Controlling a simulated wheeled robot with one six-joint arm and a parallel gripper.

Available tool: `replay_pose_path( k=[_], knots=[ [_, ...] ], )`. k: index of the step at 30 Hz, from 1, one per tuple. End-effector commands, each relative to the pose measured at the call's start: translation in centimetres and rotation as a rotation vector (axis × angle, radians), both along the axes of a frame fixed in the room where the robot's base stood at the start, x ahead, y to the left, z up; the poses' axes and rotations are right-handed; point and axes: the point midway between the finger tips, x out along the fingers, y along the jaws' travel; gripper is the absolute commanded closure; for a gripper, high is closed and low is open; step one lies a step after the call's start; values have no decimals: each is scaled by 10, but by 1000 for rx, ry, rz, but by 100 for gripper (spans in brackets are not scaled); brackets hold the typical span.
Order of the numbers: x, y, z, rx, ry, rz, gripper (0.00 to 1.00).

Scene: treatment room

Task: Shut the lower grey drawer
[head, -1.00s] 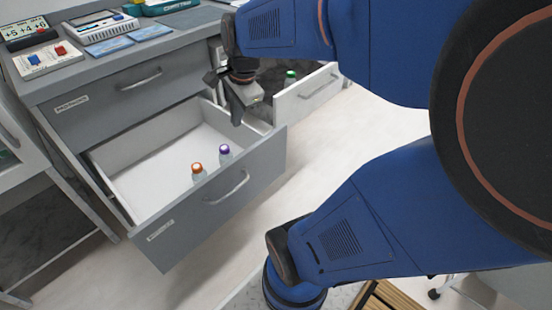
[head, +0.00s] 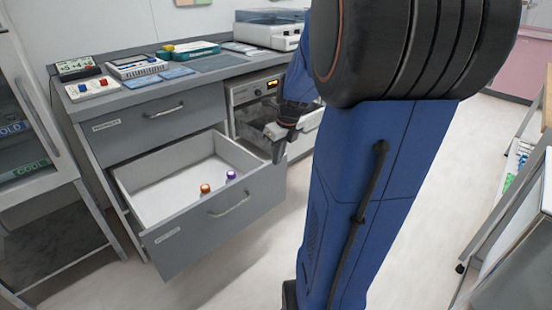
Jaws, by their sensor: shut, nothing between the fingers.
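The lower grey drawer (head: 213,221) stands pulled out from the grey cabinet, with its front panel and curved handle (head: 230,205) facing me. My gripper (head: 277,158) is shut and empty, pointing down at the right end of the drawer front. I cannot tell whether it touches the drawer. The upper grey drawer (head: 153,122) above is shut.
The countertop (head: 140,93) holds several devices. A glass-door cabinet (head: 25,110) stands at the left, a cart (head: 510,190) at the right. The floor before the drawer is clear.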

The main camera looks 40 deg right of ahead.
Motion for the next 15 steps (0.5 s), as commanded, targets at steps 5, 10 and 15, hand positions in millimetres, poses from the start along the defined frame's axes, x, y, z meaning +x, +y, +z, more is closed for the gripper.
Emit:
replay_pose_path(
  k=[5,10,15],
  knots=[
    [7,1,-32,2,4,3,100],
    [14,2,-61,3,4,3,100],
    [31,2,-75,0,1,5,100]
  ],
)
